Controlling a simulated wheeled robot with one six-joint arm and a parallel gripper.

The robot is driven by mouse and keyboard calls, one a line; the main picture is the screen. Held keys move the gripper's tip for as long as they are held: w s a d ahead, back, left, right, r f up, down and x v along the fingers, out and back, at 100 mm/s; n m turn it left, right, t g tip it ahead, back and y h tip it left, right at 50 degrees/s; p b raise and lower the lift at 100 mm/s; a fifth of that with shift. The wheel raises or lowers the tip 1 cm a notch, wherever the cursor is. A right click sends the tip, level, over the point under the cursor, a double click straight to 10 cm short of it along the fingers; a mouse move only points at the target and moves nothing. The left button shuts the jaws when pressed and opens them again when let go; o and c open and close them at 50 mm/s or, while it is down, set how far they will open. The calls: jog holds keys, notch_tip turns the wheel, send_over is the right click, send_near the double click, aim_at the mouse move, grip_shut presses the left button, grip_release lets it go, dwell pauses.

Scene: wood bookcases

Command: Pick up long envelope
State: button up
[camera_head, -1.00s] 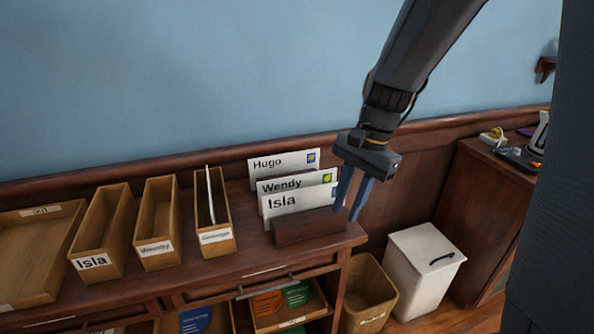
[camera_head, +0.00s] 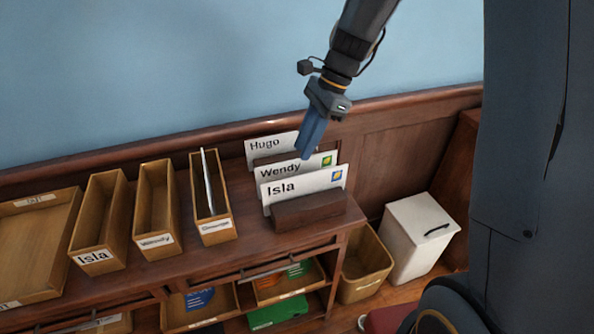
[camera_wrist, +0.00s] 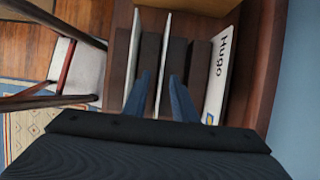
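Three white envelopes stand upright in a dark slotted wooden holder (camera_head: 308,210): Isla in front (camera_head: 290,193), Wendy in the middle (camera_head: 283,171), Hugo at the back (camera_head: 262,147). I cannot tell for certain which one is the long envelope. My gripper (camera_head: 307,156) points down at the Wendy envelope's top edge. In the wrist view its blue fingers (camera_wrist: 161,98) are apart, with the Wendy envelope's thin edge (camera_wrist: 163,60) between them; contact is not visible. The Hugo envelope (camera_wrist: 219,75) is right of the fingers, and the Isla envelope (camera_wrist: 133,55) left.
Narrow wooden boxes stand left of the holder; one labelled box (camera_head: 216,229) holds a thin upright envelope (camera_head: 206,180). A flat tray (camera_head: 35,250) lies farther left. Below right are a wooden bin (camera_head: 366,266) and a white lidded bin (camera_head: 420,232). The blue wall is close behind.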

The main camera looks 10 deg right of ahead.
aim_at(297, 161)
jog(key=shift+w+p+x, duration=0.1)
jog(key=shift+p+x, duration=0.3)
jog(key=shift+x, duration=1.05)
jog(key=shift+w+p+x, duration=0.15)
jog(key=shift+p+x, duration=0.25)
jog(key=shift+x, duration=1.05)
jog(key=shift+d, duration=0.1)
grip_shut()
